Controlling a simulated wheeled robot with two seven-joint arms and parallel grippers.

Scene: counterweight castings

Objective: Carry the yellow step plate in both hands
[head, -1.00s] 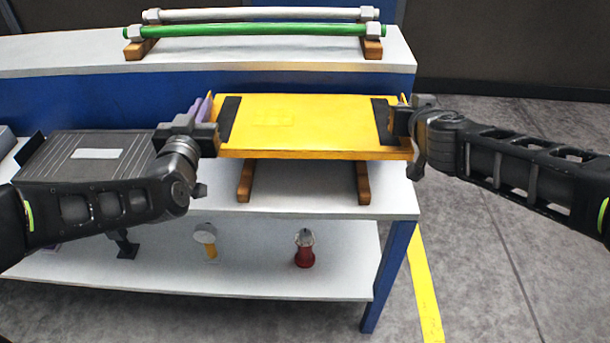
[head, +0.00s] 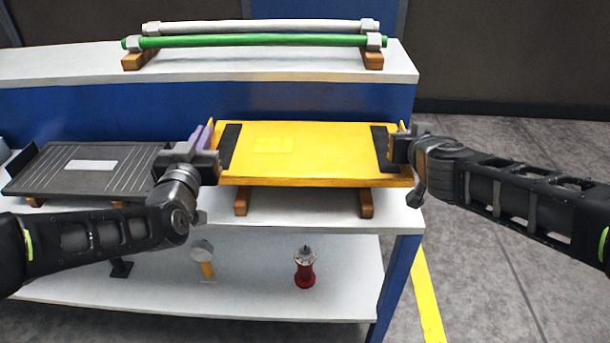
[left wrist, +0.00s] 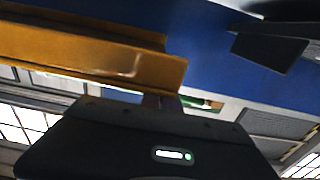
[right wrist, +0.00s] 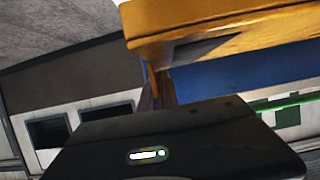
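The yellow step plate (head: 315,150), with a dark strip near each end, is roughly level over the middle shelf in the head view. My left gripper (head: 203,158) is shut on its left end. My right gripper (head: 400,150) is shut on its right end. The fingertips are largely hidden by the plate and gripper bodies. The plate's yellow edge shows above the gripper body in the left wrist view (left wrist: 90,50) and in the right wrist view (right wrist: 230,30). Two wooden blocks (head: 241,203) (head: 366,205) stick out below the plate; I cannot tell whether it touches them.
A dark ribbed plate (head: 100,180) lies left on the middle shelf (head: 300,207). Green (head: 250,41) and white (head: 250,27) bars rest on the top shelf. A red object (head: 304,270) stands on the lower shelf. Floor (head: 500,250) is clear at right.

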